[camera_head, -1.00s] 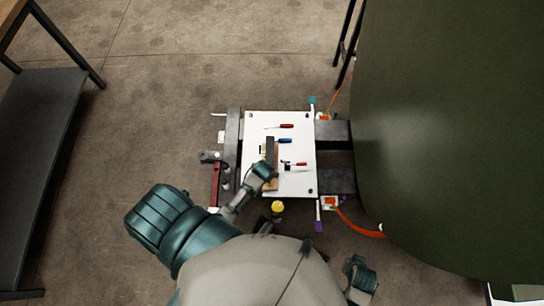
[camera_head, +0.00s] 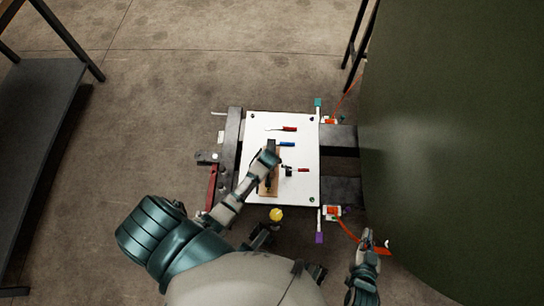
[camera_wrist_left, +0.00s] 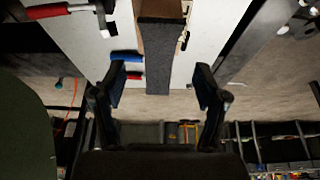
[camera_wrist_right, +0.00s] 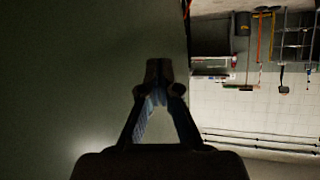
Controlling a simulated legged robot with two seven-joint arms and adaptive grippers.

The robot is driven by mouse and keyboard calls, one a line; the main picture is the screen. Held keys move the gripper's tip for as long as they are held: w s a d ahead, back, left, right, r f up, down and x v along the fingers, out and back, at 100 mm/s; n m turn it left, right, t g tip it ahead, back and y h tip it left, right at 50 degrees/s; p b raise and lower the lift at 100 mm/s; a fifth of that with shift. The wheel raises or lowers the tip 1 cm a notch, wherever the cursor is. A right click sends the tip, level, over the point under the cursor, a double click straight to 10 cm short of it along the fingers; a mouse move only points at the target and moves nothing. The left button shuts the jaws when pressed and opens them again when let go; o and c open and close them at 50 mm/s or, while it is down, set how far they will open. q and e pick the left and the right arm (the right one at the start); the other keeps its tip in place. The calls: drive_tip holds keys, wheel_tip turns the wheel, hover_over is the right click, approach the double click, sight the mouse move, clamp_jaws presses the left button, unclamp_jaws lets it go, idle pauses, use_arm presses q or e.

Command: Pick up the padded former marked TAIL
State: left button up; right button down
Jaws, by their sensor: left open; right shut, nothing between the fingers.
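A long former (camera_head: 263,188) of brown wood with a dark grey padded strip lies on the white board (camera_head: 300,190). No TAIL mark is legible. In the left wrist view its grey pad (camera_wrist_left: 158,60) runs lengthwise between the fingers. My left gripper (camera_head: 270,153) is over the former and covers part of it. Its fingers (camera_wrist_left: 159,82) are open, one on each side of the pad, with gaps showing. My right gripper (camera_head: 374,240) is shut and empty, beside the green fuselage skin (camera_head: 450,140); it also shows closed in the right wrist view (camera_wrist_right: 159,75).
Red-handled (camera_head: 290,129) and blue-handled (camera_head: 287,144) tools lie on the board close to the former. A yellow-topped item (camera_head: 276,214) stands just below the board. An orange strap (camera_head: 347,229) runs towards the skin. A dark shelf (camera_head: 40,150) stands at left.

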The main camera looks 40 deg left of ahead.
use_arm(q)
drive_tip(key=shift+b+x, duration=0.35)
drive_tip(key=shift+x, duration=0.8)
drive_tip(key=shift+d+f, duration=0.1)
drive_tip(key=shift+f, duration=0.25)
drive_tip(key=b+x, duration=0.3)
drive_tip(key=x, duration=0.1)
drive_tip(key=shift+f, duration=0.25)
drive_tip(key=shift+w+a+f, duration=0.1)
drive_tip(key=shift+w+a, duration=0.05)
drive_tip(key=shift+a, duration=0.05)
drive_tip(key=shift+d, duration=0.1)
drive_tip(key=c, duration=0.6)
clamp_jaws()
use_arm(e)
drive_tip(key=w+a+r+t+y, duration=0.2)
drive_tip(key=w+r+t, duration=0.1)
drive_tip(key=r+t, duration=0.5)
wheel_tip(320, 180, up, 2)
drive_tip(key=shift+r+t, duration=0.1)
drive_tip(key=shift+t, duration=0.2)
